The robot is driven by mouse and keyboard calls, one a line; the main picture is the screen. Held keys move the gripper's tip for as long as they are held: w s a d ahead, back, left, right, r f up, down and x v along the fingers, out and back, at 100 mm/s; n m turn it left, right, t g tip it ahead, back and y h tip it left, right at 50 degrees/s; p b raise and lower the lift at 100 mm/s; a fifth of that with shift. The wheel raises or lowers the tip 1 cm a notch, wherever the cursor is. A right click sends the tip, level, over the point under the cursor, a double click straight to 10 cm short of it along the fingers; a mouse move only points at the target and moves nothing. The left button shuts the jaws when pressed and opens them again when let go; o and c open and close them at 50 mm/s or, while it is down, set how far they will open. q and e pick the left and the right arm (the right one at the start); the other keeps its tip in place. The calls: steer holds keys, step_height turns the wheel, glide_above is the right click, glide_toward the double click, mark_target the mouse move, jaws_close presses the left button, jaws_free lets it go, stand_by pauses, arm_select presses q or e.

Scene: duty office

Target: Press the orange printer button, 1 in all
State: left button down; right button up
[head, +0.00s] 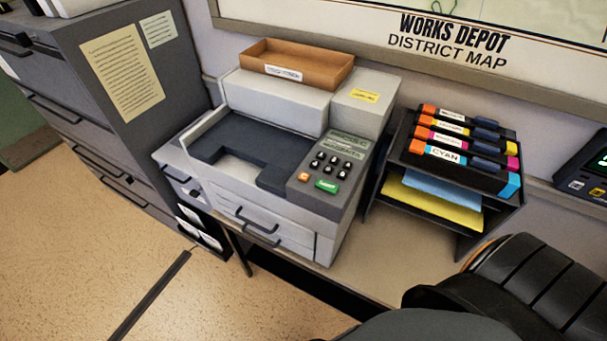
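The printer (285,215) is a light grey machine with a dark top recess, standing on a low table. Its slanted control panel (335,160) faces up at the right front. The small orange button (303,177) sits at the panel's lower left corner. A wider green button (327,186) is just right of it, and several black keys lie above under a small display (345,147). The orange button is uncovered and nothing touches it. Neither of my grippers shows in the head view.
A brown tray (318,71) sits on the printer's back. A dark rack (392,150) with several toner cartridges (460,155) stands right of it. A grey cabinet (80,95) stands left. Dark rounded shapes, perhaps my arm or a chair, fill the lower right. Space above the panel is clear.

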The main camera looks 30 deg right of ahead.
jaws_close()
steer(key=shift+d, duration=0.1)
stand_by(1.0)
